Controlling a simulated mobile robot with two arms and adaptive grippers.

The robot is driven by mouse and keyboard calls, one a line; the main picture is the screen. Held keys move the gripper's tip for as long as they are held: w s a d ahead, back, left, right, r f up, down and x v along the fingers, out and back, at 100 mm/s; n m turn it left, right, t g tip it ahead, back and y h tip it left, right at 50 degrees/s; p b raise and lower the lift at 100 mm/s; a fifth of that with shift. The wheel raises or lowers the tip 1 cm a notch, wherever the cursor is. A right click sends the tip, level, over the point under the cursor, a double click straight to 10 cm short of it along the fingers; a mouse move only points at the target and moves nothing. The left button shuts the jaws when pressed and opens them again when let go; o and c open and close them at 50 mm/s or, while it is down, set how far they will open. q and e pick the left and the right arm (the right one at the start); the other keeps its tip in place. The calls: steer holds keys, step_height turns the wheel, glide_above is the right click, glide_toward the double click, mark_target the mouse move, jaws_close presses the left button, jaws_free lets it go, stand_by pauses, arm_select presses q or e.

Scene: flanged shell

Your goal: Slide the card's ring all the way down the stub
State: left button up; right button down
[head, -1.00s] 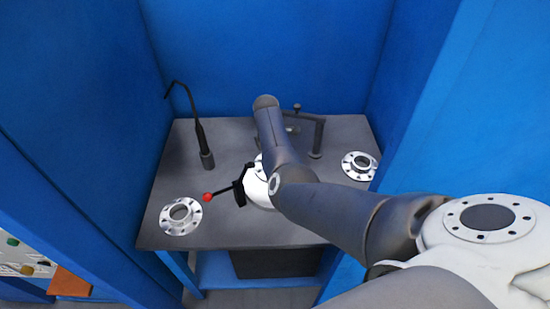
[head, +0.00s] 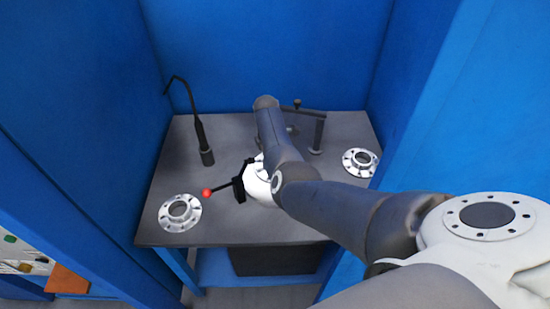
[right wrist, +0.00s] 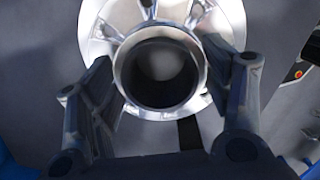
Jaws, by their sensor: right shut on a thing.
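No card and no stub can be picked out for sure in either view. My right gripper (head: 240,190) is over the middle of the table, partly hidden by my own arm. In the right wrist view its two dark fingers (right wrist: 170,85) stand wide apart, on either side of a shiny flanged metal piece (right wrist: 215,15) with a round bore. The gripper is shut on this piece; the exact contact is unclear. A red ball on a black rod (head: 207,193) shows just left of the gripper. My left gripper is not in view.
One silver flange (head: 165,221) lies at the table's front left, another (head: 347,160) at the right. A black hooked post (head: 203,140) stands at back left, a post with a sideways arm (head: 318,135) at back right. Blue walls enclose the grey table (head: 275,228).

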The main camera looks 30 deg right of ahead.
steer(key=shift+w+f, duration=0.1)
steer(key=shift+f, duration=0.15)
steer(key=shift+c, duration=1)
jaws_free()
steer(key=shift+r, duration=0.1)
steer(key=shift+o, duration=0.7)
steer(key=shift+s+a+f, duration=0.1)
steer(key=shift+s+f, duration=0.15)
steer(key=shift+f, duration=0.05)
step_height(320, 180, up, 12)
steer(key=a, duration=0.1)
steer(key=shift+w+a+r, duration=0.15)
steer(key=shift+w, duration=0.1)
